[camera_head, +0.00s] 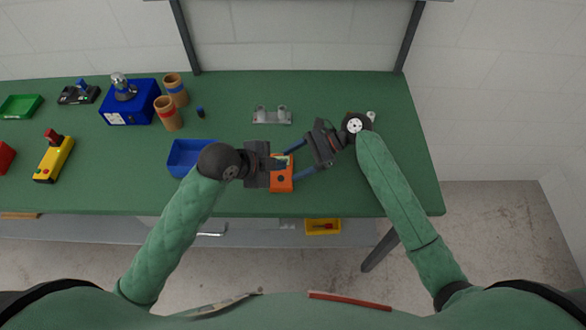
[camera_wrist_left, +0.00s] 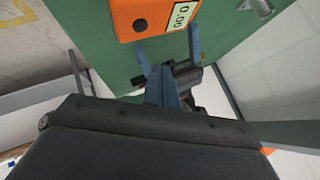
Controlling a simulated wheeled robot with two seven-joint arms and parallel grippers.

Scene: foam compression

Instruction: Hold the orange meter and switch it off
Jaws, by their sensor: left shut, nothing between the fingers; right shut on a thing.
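The orange meter (camera_head: 282,181) is at the front middle of the green table. In the left wrist view the meter (camera_wrist_left: 158,14) shows a pale display reading 0.00 and a small dark round control on its face. My right gripper (camera_head: 290,164) reaches in from the right, shut on the meter with its blue fingers. My left gripper (camera_head: 270,164) is beside and partly over the meter from the left, shut and empty. Its dark body hides part of the meter in the head view. Whether its fingertips touch the meter cannot be told.
A blue tray (camera_head: 185,158) lies just left of the left gripper. A metal bracket (camera_head: 271,116) stands behind. Farther left are brown cups (camera_head: 168,113), a blue box (camera_head: 130,103) and a yellow box with a red button (camera_head: 54,158). The table's right side is mostly clear.

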